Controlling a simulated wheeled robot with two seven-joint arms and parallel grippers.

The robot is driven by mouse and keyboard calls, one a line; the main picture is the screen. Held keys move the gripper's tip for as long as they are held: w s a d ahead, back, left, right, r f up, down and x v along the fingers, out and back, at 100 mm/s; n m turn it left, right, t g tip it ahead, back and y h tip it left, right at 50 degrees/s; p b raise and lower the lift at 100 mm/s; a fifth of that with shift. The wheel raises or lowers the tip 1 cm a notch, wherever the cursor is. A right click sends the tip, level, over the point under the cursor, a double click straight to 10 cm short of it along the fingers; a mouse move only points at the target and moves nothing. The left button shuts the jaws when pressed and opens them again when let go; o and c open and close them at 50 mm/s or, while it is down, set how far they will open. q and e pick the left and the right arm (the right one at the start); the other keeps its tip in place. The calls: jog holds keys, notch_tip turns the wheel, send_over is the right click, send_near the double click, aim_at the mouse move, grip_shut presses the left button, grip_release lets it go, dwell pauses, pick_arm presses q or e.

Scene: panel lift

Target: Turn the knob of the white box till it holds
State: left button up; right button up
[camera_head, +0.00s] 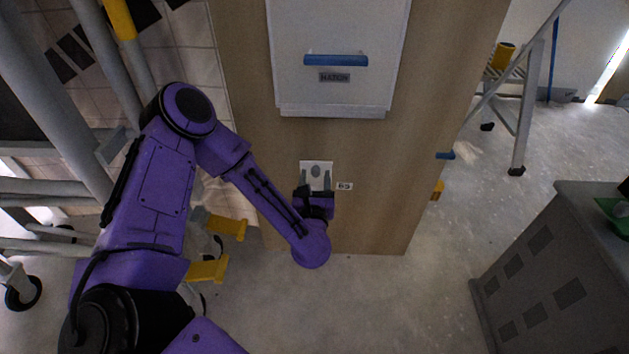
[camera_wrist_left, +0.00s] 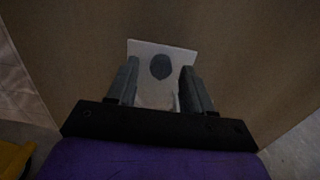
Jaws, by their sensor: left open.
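The white box (camera_head: 317,166) is a small plate-like box on the wooden panel, below the larger white cabinet. It also shows in the left wrist view (camera_wrist_left: 146,51). Its knob (camera_wrist_left: 160,66) is a round grey shape in the upper middle of its face; the head view shows it small (camera_head: 316,171). My left gripper (camera_head: 315,181) is open in front of the box. In the wrist view its two fingers (camera_wrist_left: 158,86) stand either side of the knob's lower side, with visible gaps to the knob. I cannot tell the depth left between fingertips and knob. My right gripper is not in view.
The wooden panel (camera_head: 385,190) carries a white cabinet with a blue handle (camera_head: 336,60) above the box. A small label (camera_head: 345,186) is right of the box. A grey cabinet (camera_head: 560,270) stands at the right, a stepladder (camera_head: 525,110) behind. Floor between is clear.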

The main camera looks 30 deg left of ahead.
pick_arm(q)
grip_shut()
dwell(0.3)
jog(key=m+p, duration=0.2)
jog(key=m, duration=0.2)
jog(key=shift+a+r+m, duration=0.1)
jog(key=shift+r+m, duration=0.05)
jog(key=shift+m, duration=0.25)
jog(key=m+p, duration=0.2)
jog(key=m, duration=0.2)
jog(key=shift+m+p, duration=0.3)
jog(key=shift+p, duration=0.1)
jog(key=m+p, duration=0.2)
jog(key=m, duration=0.3)
jog(key=shift+s+a+r+p, duration=0.1)
jog(key=shift+p, duration=0.3)
jog(key=shift+m+p, duration=0.7)
jog(key=shift+m, duration=0.9)
